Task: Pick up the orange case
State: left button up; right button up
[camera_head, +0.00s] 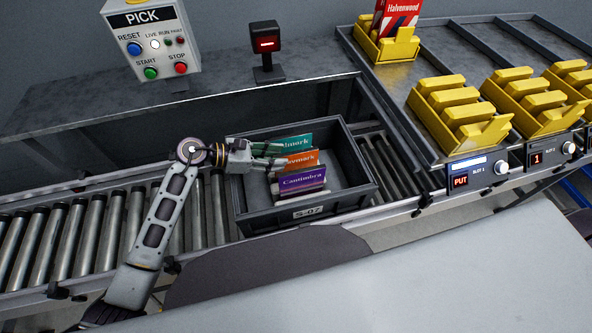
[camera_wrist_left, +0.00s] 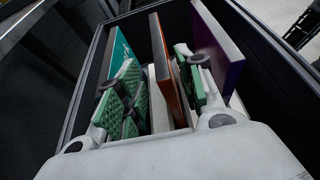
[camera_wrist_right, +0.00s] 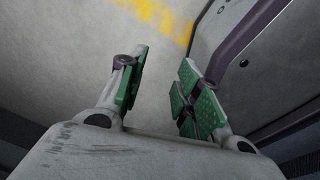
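The orange case (camera_head: 303,160) stands on edge in the dark tote (camera_head: 330,216), between a teal case (camera_head: 296,142) and a purple case (camera_head: 301,181). My left gripper (camera_head: 270,156) reaches into the tote from the left at the end of the orange case. In the left wrist view the orange case (camera_wrist_left: 171,75) stands between my green finger pads, close to the right pad, with a gap on the left side. These fingers are open. The teal case (camera_wrist_left: 121,52) and purple case (camera_wrist_left: 216,48) are outside the fingers. My right gripper (camera_wrist_right: 160,88) is open and empty above the floor.
The tote sits on a roller conveyor (camera_head: 48,240). A PICK button box (camera_head: 150,45) and a small red-lit device (camera_head: 266,45) stand behind. Yellow bins (camera_head: 460,112) are on the rack at right. The tote walls lie close around the left gripper.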

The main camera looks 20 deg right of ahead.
aim_at(291, 160)
pick_arm(q)
jog(key=shift+d, duration=0.15)
jog(key=shift+s+p+x, duration=0.15)
jog(key=shift+p+x, duration=0.1)
jog(key=shift+x, duration=1)
jog(key=shift+s+p+x, duration=0.15)
jog(key=shift+p+x, duration=0.1)
jog(key=shift+x, duration=0.95)
jog(key=shift+f, duration=0.15)
grip_shut()
